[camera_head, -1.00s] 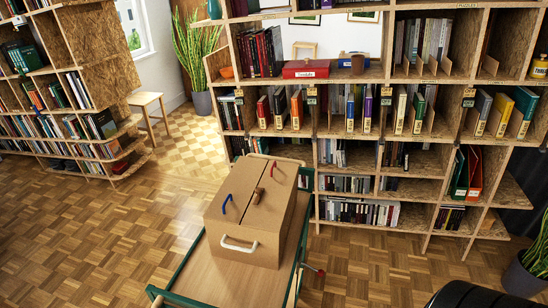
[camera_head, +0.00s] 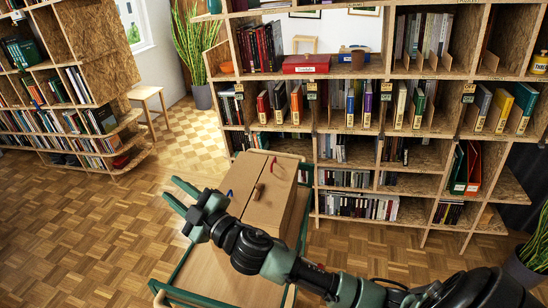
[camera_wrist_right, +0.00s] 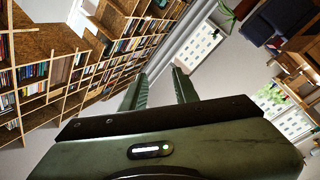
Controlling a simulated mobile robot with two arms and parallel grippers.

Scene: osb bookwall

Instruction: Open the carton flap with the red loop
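A brown carton (camera_head: 283,193) stands on a green-railed trolley, and its top looks closed. The red loop (camera_head: 272,161) sits near the far edge of its top. A brown peg (camera_head: 259,191) stands near the middle seam. A blue loop (camera_head: 229,193) shows only partly, beside my right arm. The white handle on the carton's front is hidden behind that arm. My right gripper (camera_head: 170,187) is open and empty, to the left of the carton and pointing away from it. Its two fingers stand apart in the right wrist view (camera_wrist_right: 160,83). My left gripper is out of view.
The trolley's wooden top (camera_head: 205,272) is bare in front of the carton. A tall bookshelf (camera_head: 430,158) stands close behind it. A stool (camera_head: 148,98) and another bookshelf are at the left. Parquet floor (camera_head: 90,235) is free at the left.

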